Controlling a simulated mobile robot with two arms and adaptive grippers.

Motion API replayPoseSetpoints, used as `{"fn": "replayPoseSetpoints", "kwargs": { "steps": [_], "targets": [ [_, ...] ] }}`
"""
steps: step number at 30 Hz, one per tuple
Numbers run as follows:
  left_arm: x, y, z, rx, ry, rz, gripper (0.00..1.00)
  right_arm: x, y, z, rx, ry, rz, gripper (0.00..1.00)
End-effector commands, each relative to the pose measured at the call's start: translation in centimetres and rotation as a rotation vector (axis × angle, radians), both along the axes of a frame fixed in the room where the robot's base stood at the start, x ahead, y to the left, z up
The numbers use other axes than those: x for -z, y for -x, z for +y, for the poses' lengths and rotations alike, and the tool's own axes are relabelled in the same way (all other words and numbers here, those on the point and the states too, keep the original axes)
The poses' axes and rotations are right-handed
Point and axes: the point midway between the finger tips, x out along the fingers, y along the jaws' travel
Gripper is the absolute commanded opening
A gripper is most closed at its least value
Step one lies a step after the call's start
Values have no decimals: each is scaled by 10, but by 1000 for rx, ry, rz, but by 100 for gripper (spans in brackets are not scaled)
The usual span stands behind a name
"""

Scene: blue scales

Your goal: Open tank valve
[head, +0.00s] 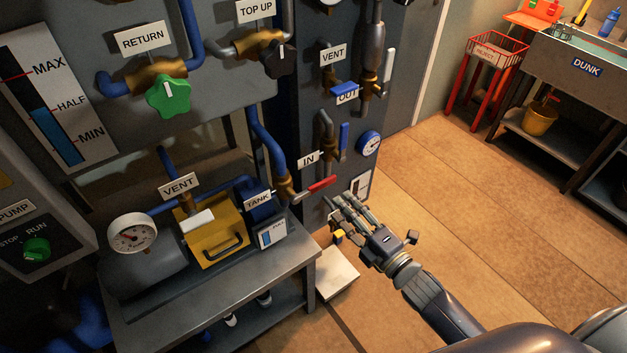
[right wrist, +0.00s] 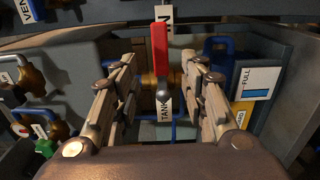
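The tank valve has a brass body (head: 287,190) on a blue pipe beside the TANK label (head: 257,200). Its lever, with a red grip (head: 322,183), points right in the head view. In the right wrist view the red lever (right wrist: 159,48) stands upright in the picture, in front of brass, with the TANK label (right wrist: 165,108) below. My right gripper (head: 346,205) is just right of and below the lever's end. Its fingers are spread in the wrist view (right wrist: 160,88), with the lever seen between them; no contact can be made out. My left gripper is not in view.
A grey bench (head: 215,307) carries a yellow box (head: 217,243) and a round gauge (head: 132,234). Above the lever are the IN label (head: 307,159) and a blue-handled valve (head: 344,140). A pale box (head: 336,272) is on the floor. Open floor (head: 470,215) lies to the right.

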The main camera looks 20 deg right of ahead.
Motion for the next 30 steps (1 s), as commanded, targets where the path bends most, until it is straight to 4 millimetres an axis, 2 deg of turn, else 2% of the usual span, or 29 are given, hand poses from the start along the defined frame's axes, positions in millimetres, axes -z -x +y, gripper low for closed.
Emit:
{"fn": "replayPoseSetpoints", "kwargs": {
  "steps": [6,15,21,30],
  "targets": [
    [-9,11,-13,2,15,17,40,-3,-35,12,2,-4,-1,40],
    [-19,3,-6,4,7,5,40,-1,-81,28,3,-4,3,40],
    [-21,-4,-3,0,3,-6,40,0,-93,34,2,-4,4,40],
    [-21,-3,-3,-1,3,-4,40,1,-95,34,2,-4,4,40]
  ]
}}
